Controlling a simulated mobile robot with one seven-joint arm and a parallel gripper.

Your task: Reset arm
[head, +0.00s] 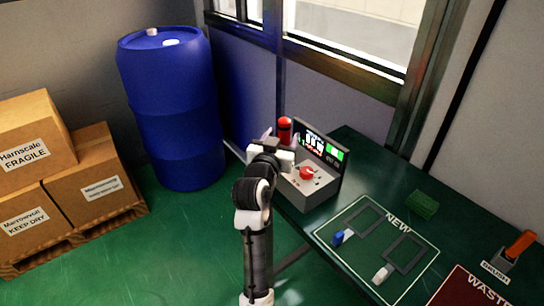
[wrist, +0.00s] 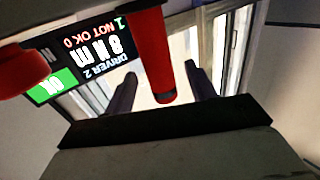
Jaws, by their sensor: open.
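My gripper (head: 276,138) is raised beside the control box, near the back left end of the green table. In the wrist view, its two dark fingers stand apart, so my gripper (wrist: 159,72) is open. A red cylinder (head: 285,128) stands close to the gripper in the head view. In the wrist view, the red cylinder (wrist: 164,62) appears between the fingers, with gaps on both sides; I cannot tell its depth. The control box (head: 313,184) has a red knob (head: 306,172) and a display (head: 324,148) reading "DRIVER 2" in the wrist view.
The table (head: 376,160) holds a "NEW" mat (head: 345,268) with blue and white parts, a green block (head: 424,205), a brush holder (head: 498,263) and a red "WASTE" mat (head: 462,290). A blue barrel (head: 172,110) and boxes (head: 97,180) stand left. Floor between is clear.

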